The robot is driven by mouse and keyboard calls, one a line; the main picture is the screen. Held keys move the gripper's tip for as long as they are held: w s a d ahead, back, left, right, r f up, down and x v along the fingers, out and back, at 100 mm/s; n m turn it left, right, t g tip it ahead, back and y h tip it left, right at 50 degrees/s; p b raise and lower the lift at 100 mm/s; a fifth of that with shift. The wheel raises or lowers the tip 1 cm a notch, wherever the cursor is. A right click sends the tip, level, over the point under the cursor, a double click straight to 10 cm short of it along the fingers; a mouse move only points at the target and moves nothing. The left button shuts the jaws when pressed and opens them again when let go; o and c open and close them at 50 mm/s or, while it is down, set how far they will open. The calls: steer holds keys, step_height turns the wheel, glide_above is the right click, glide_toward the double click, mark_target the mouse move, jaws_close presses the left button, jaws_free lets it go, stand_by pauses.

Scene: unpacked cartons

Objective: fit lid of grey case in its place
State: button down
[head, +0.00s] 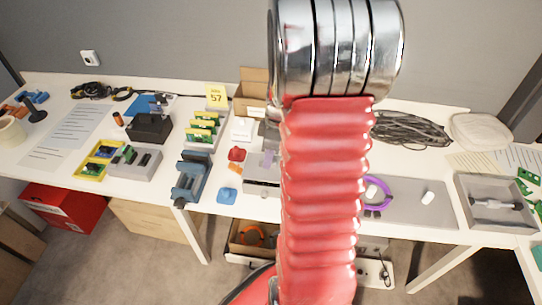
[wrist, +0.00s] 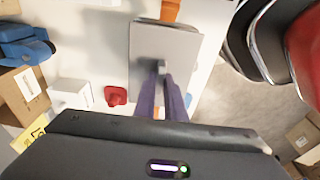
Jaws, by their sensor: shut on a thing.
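My gripper (wrist: 163,72), with purple fingers, is shut on the small grey knob in the middle of the flat grey lid (wrist: 150,35). In the head view the grey case (head: 258,188) stands near the table's front edge, partly hidden by my red arm.
A red piece (head: 236,154) and a blue piece (head: 227,196) lie left of the case. A blue vise (head: 191,178) stands further left. A white box (head: 242,129) is behind. To the right lie a grey mat (head: 415,210) and a purple ring (head: 386,205).

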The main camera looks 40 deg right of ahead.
steer(key=shift+f, duration=1.15)
steer(key=c, duration=1.7)
jaws_free()
steer(key=shift+c, duration=0.2)
steer(key=shift+r, duration=0.1)
step_height(320, 180, up, 13)
steer(key=s+d, duration=0.1)
steer(key=shift+s+r, duration=0.2)
steer(key=shift+s, duration=0.1)
steer(key=shift+d, duration=0.1)
